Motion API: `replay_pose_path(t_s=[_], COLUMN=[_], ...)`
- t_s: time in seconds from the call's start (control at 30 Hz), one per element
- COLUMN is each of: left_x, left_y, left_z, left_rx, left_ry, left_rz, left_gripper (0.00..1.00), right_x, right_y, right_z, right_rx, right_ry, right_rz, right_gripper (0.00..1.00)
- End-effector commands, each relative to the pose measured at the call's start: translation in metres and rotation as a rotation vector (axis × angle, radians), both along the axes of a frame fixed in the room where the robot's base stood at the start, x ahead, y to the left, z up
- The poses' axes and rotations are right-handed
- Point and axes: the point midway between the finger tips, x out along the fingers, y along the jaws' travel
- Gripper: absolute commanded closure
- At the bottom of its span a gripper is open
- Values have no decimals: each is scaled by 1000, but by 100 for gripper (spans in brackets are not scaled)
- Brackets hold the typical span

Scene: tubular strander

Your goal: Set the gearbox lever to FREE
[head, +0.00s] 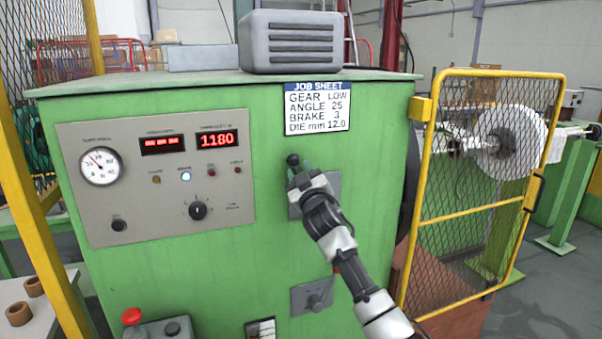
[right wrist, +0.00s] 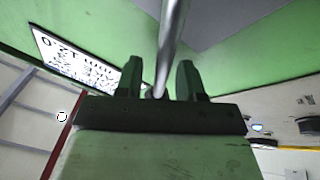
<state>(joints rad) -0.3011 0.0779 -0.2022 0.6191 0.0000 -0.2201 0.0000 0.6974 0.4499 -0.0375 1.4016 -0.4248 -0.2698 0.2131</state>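The gearbox lever, with a dark round knob (head: 292,160), stands at a grey plate (head: 328,184) on the green cabinet's front, just below the job sheet. My right gripper (head: 297,178) is at the lever, just below the knob in the head view, and covers much of the plate. In the right wrist view the lever's metal rod (right wrist: 172,40) runs between the two fingers of the right gripper (right wrist: 158,80). A gap shows on both sides of the rod, so the fingers look open around it. Any position markings on the plate are hidden or unreadable. My left gripper is not in view.
The job sheet (head: 317,107) reads GEAR LOW. A gauge and display panel (head: 155,150) is to the left. A second grey plate with a knob (head: 314,296) sits below my right arm. A yellow mesh guard (head: 480,190) stands close on the right.

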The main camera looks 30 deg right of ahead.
Motion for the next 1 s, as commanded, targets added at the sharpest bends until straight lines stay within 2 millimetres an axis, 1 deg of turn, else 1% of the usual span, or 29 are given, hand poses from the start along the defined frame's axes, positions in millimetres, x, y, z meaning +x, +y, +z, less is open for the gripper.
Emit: replay_pose_path(t_s=[0.07,0.3,0.73,1.0], left_x=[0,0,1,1], left_y=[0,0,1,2], left_z=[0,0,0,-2], left_rx=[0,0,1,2], left_ry=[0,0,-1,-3], left_rz=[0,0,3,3], left_gripper=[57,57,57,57], right_x=[0,0,-1,-4], right_y=[0,0,-2,-16], right_z=[0,0,1,6], right_rx=[0,0,25,168], right_ry=[0,1,-5,-39], right_rz=[0,0,-1,0], right_gripper=[63,100,100,100])
